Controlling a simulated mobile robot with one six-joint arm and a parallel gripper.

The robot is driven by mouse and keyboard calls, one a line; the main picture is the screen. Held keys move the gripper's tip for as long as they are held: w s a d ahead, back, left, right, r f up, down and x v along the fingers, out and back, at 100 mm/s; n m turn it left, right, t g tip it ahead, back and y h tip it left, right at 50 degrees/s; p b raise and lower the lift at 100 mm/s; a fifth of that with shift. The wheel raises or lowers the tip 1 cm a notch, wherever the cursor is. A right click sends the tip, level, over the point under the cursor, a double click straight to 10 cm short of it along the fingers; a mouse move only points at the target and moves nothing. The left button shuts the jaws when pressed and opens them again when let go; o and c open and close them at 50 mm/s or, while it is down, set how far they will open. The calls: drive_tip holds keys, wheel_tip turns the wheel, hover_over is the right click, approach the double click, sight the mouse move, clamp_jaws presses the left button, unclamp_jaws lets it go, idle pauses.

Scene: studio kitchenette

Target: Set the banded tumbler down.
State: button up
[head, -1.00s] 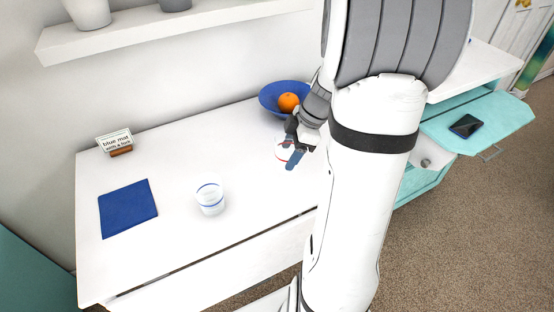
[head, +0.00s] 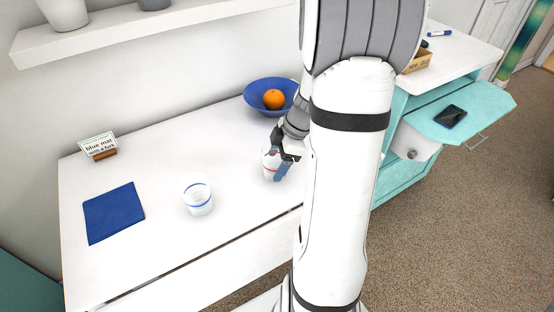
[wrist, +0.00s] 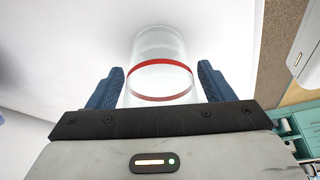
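A clear tumbler with a red band (wrist: 160,50) is between my two blue fingers in the wrist view. My gripper (wrist: 160,85) is closed around its sides, with a finger close against each. In the head view, my gripper (head: 280,160) and the red-banded tumbler (head: 267,163) are over the right part of the white counter. The gripper partly hides the tumbler, and I cannot tell whether its base touches the counter. A second clear tumbler with blue bands (head: 198,196) stands upright on the counter, left of my gripper.
A blue mat (head: 113,212) lies at the counter's left, with a sign (head: 98,146) behind it. A blue bowl (head: 254,88) holding an orange (head: 273,99) stands behind my gripper. The white counter (head: 150,165) is clear around the blue-banded tumbler. A phone (head: 450,116) lies on a teal surface.

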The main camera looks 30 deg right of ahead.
drive_tip(key=shift+o, duration=0.8)
drive_tip(key=shift+r, duration=0.15)
drive_tip(key=p+v, duration=0.2)
drive_tip(key=v, duration=1)
drive_tip(key=s+a+m+h, duration=0.2)
drive_tip(key=s+a+m, duration=0.3)
drive_tip(key=a+m, duration=0.2)
drive_tip(key=s+a+m+h, duration=0.2)
drive_tip(key=s+a+m, duration=0.3)
drive_tip(key=a, duration=0.5)
drive_tip(key=shift+a+r+m+t, duration=0.25)
drive_tip(key=shift+r+m, duration=0.2)
drive_tip(key=shift+m, duration=0.45)
drive_tip(key=shift+s+r, duration=0.1)
drive_tip(key=shift+r, duration=0.05)
